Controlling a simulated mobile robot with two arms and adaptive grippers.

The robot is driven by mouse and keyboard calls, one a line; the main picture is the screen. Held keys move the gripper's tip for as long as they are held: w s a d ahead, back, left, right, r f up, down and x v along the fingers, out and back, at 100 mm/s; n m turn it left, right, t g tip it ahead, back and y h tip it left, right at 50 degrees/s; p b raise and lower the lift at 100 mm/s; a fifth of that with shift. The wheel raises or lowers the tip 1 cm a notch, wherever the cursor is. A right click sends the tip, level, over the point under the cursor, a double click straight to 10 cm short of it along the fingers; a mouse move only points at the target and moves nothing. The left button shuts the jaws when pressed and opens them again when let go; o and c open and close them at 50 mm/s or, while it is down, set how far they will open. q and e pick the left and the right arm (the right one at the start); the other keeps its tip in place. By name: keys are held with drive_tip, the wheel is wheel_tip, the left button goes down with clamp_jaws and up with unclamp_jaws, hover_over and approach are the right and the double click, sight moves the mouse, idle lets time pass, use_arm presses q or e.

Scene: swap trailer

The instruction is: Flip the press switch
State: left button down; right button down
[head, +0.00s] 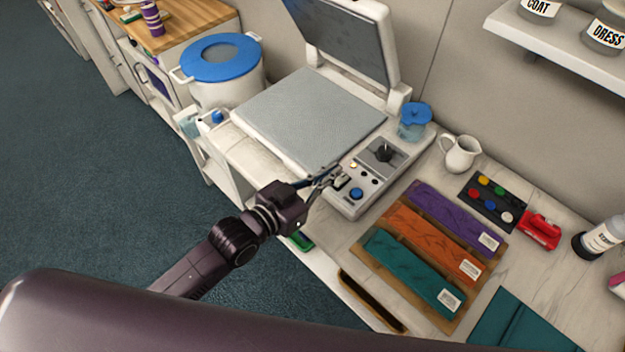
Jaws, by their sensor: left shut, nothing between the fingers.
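The press (310,118) stands on the counter with its grey lid (345,45) raised and its flat grey bed bare. Its control panel (372,178) on the right side carries a black knob (384,153), small lights, a blue round button (356,194) and a small switch (341,183) near the front edge. My left gripper (336,174) is shut and empty, with its fingertips at the switch. I cannot tell whether they touch it, and the fingers partly cover it. The switch's position is unclear. My right gripper is not in view.
Purple, orange and teal pieces (412,272) lie on a wooden board right of the press. A blue-lidded pot (222,72) is at left. A shelf (560,45) overhangs the upper right.

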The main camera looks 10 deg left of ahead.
use_arm(q)
drive_tip(key=r+b+v, duration=0.1)
drive_tip(key=v, duration=0.5)
drive_tip(key=shift+w+r, duration=0.1)
drive_tip(key=shift+r, duration=0.05)
idle(0.3)
